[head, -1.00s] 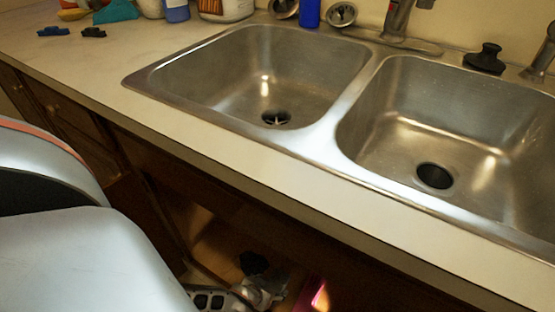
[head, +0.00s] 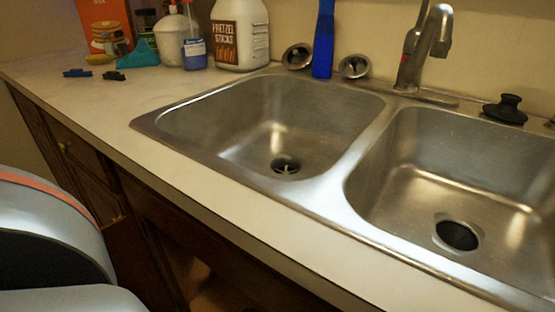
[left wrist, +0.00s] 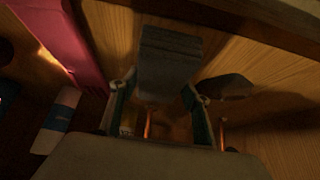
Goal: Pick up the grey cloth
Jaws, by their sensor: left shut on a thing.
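The grey cloth (left wrist: 168,62) shows in the left wrist view as a dark grey folded block between the fingers of my left gripper (left wrist: 159,88). The gripper is shut on it. The cloth sticks out past the fingertips, and its lower part is dim between the fingers. The gripper and cloth are inside the dark wooden cabinet space and do not show in the head view, where only part of my arm is at the lower left. My right gripper is in neither view.
In the left wrist view a pink object (left wrist: 64,42) and a white-and-blue item (left wrist: 57,120) lie left of the gripper. A dark flat piece (left wrist: 226,87) is close on the right. Above, the counter's front edge (head: 215,190) borders the double sink (head: 325,190).

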